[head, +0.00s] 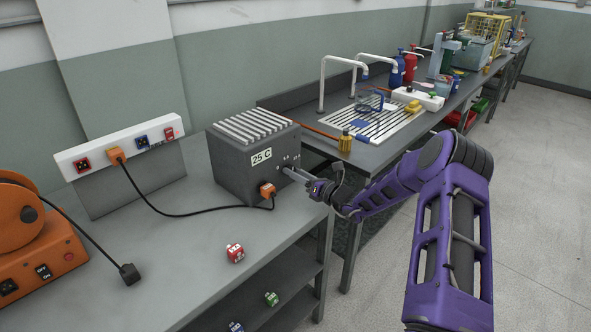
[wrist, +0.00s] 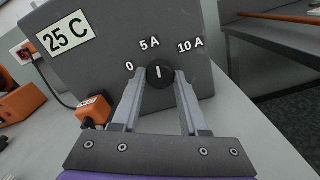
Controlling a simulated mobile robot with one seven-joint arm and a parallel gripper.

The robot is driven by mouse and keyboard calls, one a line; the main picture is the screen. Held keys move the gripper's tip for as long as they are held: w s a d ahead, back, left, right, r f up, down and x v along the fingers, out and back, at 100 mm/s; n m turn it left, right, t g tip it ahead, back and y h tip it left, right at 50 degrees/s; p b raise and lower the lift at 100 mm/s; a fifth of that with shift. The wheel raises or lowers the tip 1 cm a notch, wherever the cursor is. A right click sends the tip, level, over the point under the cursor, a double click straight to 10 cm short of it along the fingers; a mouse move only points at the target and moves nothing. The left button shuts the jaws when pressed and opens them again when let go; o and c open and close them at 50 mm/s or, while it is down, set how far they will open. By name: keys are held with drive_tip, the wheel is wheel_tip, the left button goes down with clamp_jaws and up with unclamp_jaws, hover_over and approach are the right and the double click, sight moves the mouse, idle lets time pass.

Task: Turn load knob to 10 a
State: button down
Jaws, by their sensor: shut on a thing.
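The load box (head: 238,165) is a dark grey box with a slatted top and a "25 C" label, standing on the grey bench. Its load knob (wrist: 159,73) is round and black with a white pointer line, with marks 0, 5 A and 10 A printed above it. The pointer line stands about upright, near the 5 A mark and left of 10 A. My gripper (wrist: 160,84) has its two fingers shut on the knob, one at each side. In the head view my gripper (head: 290,172) reaches the box's right face, where the knob is hidden.
An orange plug (head: 267,190) with a black cable sits in the box left of my gripper. A white socket strip (head: 120,146), an orange reel (head: 30,235) and a red cube (head: 235,253) are farther left. A second bench with a sink stands behind.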

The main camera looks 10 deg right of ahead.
drive_tip(key=m+p, duration=0.2)
drive_tip(key=m, duration=0.3)
drive_tip(key=shift+r+m+p, duration=0.1)
drive_tip(key=shift+m+p, duration=0.2)
drive_tip(key=shift+p, duration=0.1)
drive_tip(key=shift+m+p, duration=0.75)
drive_tip(key=shift+m, duration=1.45)
drive_tip(key=shift+c, duration=2.1)
unclamp_jaws()
drive_tip(key=v, duration=1.7)
drive_tip(key=shift+s+p, duration=0.15)
drive_tip(key=shift+p, duration=0.15)
drive_tip(key=shift+d, duration=0.1)
